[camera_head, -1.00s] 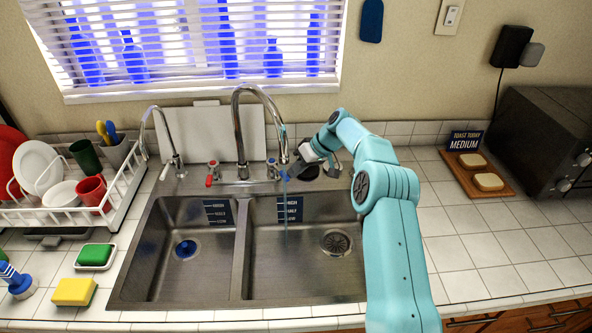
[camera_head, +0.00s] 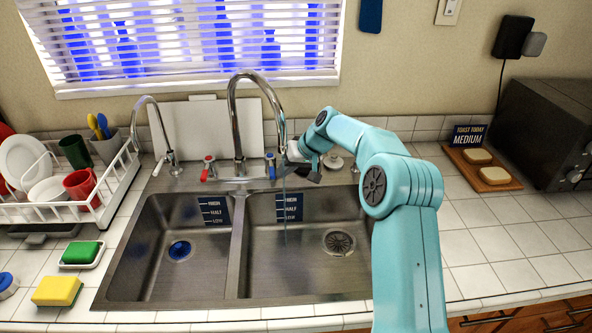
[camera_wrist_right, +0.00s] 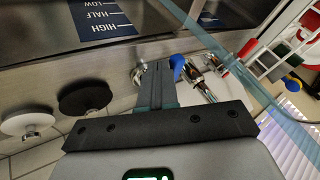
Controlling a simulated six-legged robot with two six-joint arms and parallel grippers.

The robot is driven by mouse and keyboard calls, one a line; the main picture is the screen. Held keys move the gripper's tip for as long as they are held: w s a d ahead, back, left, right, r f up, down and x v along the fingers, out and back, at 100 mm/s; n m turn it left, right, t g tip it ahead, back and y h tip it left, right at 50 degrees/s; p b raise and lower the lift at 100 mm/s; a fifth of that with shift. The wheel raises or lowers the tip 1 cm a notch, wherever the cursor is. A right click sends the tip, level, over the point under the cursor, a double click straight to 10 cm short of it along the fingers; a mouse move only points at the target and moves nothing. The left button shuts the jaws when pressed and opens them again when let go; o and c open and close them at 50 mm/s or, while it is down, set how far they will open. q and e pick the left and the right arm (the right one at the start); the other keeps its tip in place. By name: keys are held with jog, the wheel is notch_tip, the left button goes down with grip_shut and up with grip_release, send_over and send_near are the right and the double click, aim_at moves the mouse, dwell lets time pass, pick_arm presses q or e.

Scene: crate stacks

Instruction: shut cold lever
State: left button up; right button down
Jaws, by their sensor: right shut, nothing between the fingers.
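The cold lever (camera_head: 270,165), with a blue tip, stands on the sink's back ledge to the right of the tall faucet (camera_head: 238,135). In the right wrist view its blue tip (camera_wrist_right: 178,66) shows just right of my fingers. My right gripper (camera_head: 288,172) is shut and empty beside the lever; whether it touches the lever I cannot tell. In the wrist view its fingers (camera_wrist_right: 157,80) are together. A thin water stream (camera_head: 285,215) falls from the faucet into the right basin. The red-tipped lever (camera_head: 208,168) stands left of the faucet. My left gripper is out of view.
A smaller faucet (camera_head: 150,125) stands at the left, near the dish rack (camera_head: 110,205). A black disc (camera_wrist_right: 85,98) and a white disc (camera_wrist_right: 30,122) lie behind the gripper. A toast board (camera_head: 480,168) and dark oven (camera_head: 550,130) stand at the right. Both basins are clear.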

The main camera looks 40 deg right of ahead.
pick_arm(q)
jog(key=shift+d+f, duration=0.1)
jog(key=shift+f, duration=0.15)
pick_arm(e)
jog(key=shift+w+a, duration=0.15)
jog(key=shift+a, duration=0.3)
jog(key=shift+a, duration=0.1)
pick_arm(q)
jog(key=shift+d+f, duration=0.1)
